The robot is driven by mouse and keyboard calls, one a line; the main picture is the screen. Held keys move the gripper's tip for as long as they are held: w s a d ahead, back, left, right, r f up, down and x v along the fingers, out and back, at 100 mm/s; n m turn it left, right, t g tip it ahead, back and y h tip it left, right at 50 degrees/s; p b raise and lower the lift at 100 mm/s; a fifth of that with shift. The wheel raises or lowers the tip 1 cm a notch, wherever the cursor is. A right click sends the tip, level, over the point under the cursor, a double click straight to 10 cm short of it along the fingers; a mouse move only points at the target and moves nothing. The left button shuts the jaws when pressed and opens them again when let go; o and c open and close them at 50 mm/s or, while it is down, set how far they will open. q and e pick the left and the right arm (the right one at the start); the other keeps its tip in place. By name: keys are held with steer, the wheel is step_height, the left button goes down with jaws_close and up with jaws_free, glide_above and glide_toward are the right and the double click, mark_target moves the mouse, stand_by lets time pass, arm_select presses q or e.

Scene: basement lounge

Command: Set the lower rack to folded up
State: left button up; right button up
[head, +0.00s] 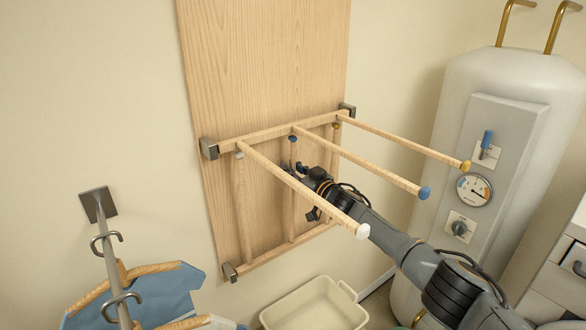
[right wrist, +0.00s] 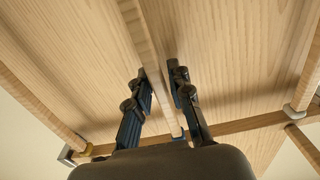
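The lower rack (head: 244,215) is a wooden frame on the wall board. Its bottom bar runs between grey brackets, and its pegs stand up along the board, with white, blue and yellow tips near the upper bar. The upper rack (head: 381,172) sticks out from the board, its pegs pointing toward me. My right gripper (head: 294,169) is under the upper rack at the lower rack's middle peg. In the right wrist view the open fingers (right wrist: 157,72) stand on either side of that peg (right wrist: 153,45); whether they touch it is unclear. My left gripper is not in view.
The upper rack's pegs pass above and in front of my right gripper. A white tank (head: 520,85) with a gauge stands at the right. A cream bin (head: 315,306) is below the board. Hooks with blue cloth (head: 180,290) are at the lower left.

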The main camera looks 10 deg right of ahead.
steer(key=shift+o, duration=0.6)
steer(key=shift+w+a+f, duration=0.1)
steer(key=shift+w+a, duration=0.05)
steer(key=shift+w, duration=0.05)
steer(key=v, duration=1.2)
